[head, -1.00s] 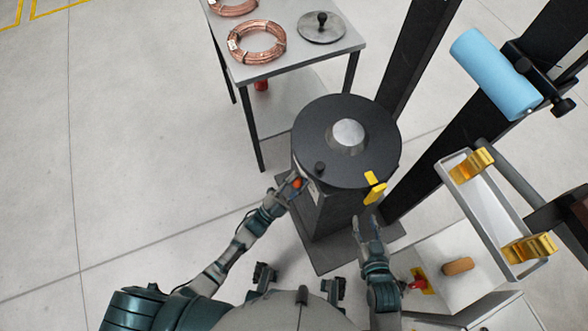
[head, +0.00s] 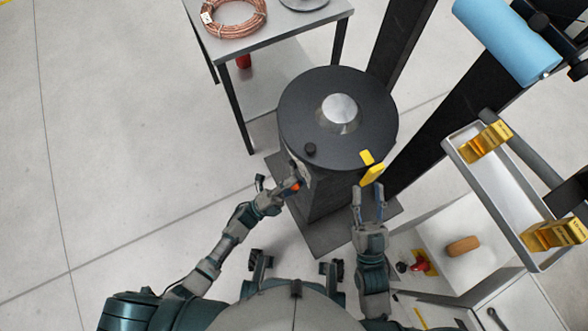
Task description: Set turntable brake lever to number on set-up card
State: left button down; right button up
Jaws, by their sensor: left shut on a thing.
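The turntable (head: 300,100) is a round dark disc with a silver dome in its middle and a small black knob near its front edge, on a dark pedestal. My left gripper (head: 288,187) is at the left front of the pedestal, just below the disc, shut on the brake lever, whose orange end (head: 296,187) shows at the fingertips. A small pale plate (head: 304,172) is beside it; its markings are too small to read, and I cannot tell whether it is the set-up card. My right gripper (head: 369,192) is open and empty, below the yellow piece (head: 371,174) at the disc's edge.
A table (head: 262,42) with a copper coil (head: 235,14) stands behind on the left. Dark posts, a blue roll (head: 507,40) and a grey tray (head: 497,192) with gold blocks are on the right. A bench with a brown handle (head: 463,246) is at lower right. Floor on the left is clear.

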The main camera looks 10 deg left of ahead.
pick_arm(q)
jog(key=shift+s+f, duration=0.15)
jog(key=shift+f, duration=0.25)
jog(key=c, duration=0.7)
grip_release()
jog(key=shift+c, duration=0.2)
jog(key=shift+r, duration=0.1)
jog(key=v, duration=1.2)
